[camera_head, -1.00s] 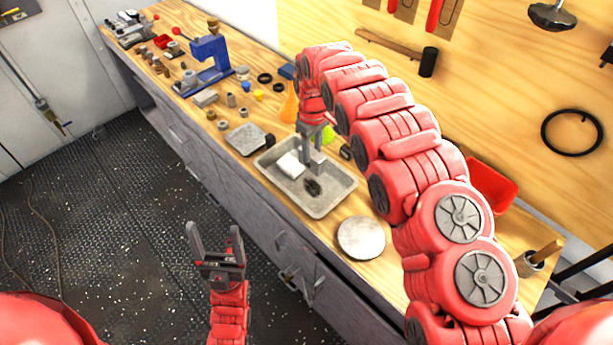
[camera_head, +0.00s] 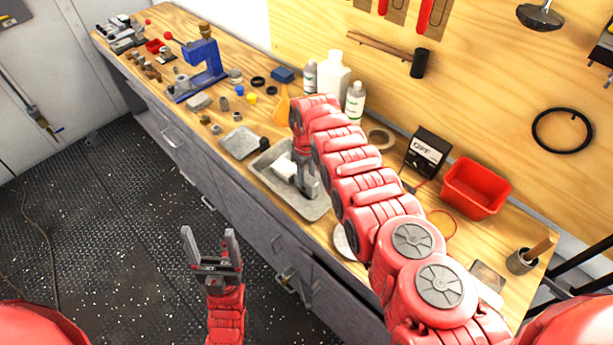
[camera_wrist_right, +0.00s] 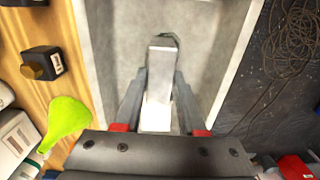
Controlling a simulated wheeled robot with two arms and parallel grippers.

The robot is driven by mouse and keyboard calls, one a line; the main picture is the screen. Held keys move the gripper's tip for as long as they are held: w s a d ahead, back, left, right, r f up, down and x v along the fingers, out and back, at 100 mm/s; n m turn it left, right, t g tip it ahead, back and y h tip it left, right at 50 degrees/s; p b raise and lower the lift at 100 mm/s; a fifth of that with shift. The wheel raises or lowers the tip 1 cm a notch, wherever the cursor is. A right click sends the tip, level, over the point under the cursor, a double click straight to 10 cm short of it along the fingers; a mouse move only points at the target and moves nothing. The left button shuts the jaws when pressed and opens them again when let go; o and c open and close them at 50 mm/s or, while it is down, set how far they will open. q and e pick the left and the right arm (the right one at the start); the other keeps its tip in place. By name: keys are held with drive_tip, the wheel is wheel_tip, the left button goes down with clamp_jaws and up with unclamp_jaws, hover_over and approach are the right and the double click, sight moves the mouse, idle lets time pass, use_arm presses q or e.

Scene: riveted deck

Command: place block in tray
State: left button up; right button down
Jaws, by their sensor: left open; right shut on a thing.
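The tray (camera_head: 318,211) is a shallow grey metal pan on the wooden bench, and it fills the middle of the right wrist view (camera_wrist_right: 104,45). My right gripper (camera_head: 306,192) is inside the tray's outline, pointing down. It is shut on a pale grey block (camera_wrist_right: 162,62), held between the fingertips over the tray floor. The arm and fingers mostly hide this block in the head view; I cannot tell whether it touches the floor. A white piece (camera_head: 284,165) lies in the tray, left of the gripper. My left gripper (camera_head: 207,240) is open and empty, out over the floor.
Bottles (camera_head: 334,76) stand behind my right arm. A red bin (camera_head: 474,188) and a black meter (camera_head: 426,153) stand to the right. A blue press (camera_head: 204,68) and small parts crowd the far left.

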sight(307, 177)
drive_tip(key=c, duration=0.5)
unclamp_jaws()
wheel_tip(307, 177, up, 4)
drive_tip(key=shift+f+p, duration=0.2)
drive_tip(key=shift+p, duration=1.05)
drive_tip(key=shift+r+b, duration=0.2)
drive_tip(key=shift+b, duration=0.1)
wheel_tip(307, 177, up, 8)
drive_tip(key=b, duration=0.3)
drive_tip(key=shift+s, duration=0.15)
